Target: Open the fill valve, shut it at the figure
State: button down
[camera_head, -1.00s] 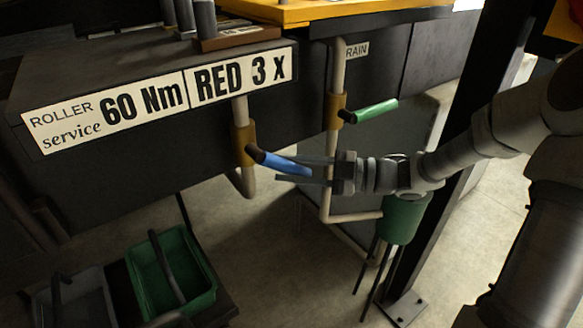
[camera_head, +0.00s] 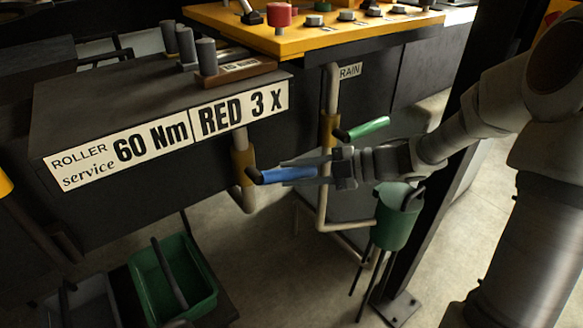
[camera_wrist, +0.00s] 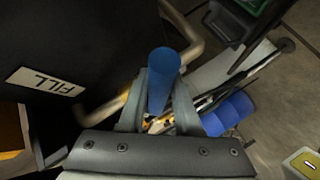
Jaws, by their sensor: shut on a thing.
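The fill valve's blue lever (camera_head: 280,175) sticks out to the right from a brass-coloured valve body (camera_head: 241,163) on a pale pipe. It lies nearly level in the head view. My gripper (camera_head: 303,170) is shut on the blue lever, with its fingers on either side of it. In the wrist view the lever (camera_wrist: 163,72) stands up between my fingers (camera_wrist: 158,105). A white FILL label (camera_wrist: 45,81) shows at the left there. No readable gauge or figure for the fill shows in these frames.
A green lever (camera_head: 366,128) on the drain pipe sits just above my gripper. A yellow panel (camera_head: 310,28) with knobs is above. Green (camera_head: 205,282) and grey bins stand lower left.

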jog(key=shift+w+d+r+n+t+h+p, duration=0.15)
jog(key=shift+r+n+h+p, duration=0.35)
jog(key=shift+r+h+p, duration=0.4)
jog(key=shift+d+r+n+t+h+p, duration=0.15)
jog(key=shift+r+n+h+p, duration=0.45)
jog(key=shift+p, duration=0.55)
jog(key=shift+r, duration=0.15)
jog(key=c, duration=0.6)
grip_release()
jog(key=p+v, duration=0.3)
jog(key=v, duration=1.4)
jog(key=shift+d, duration=0.2)
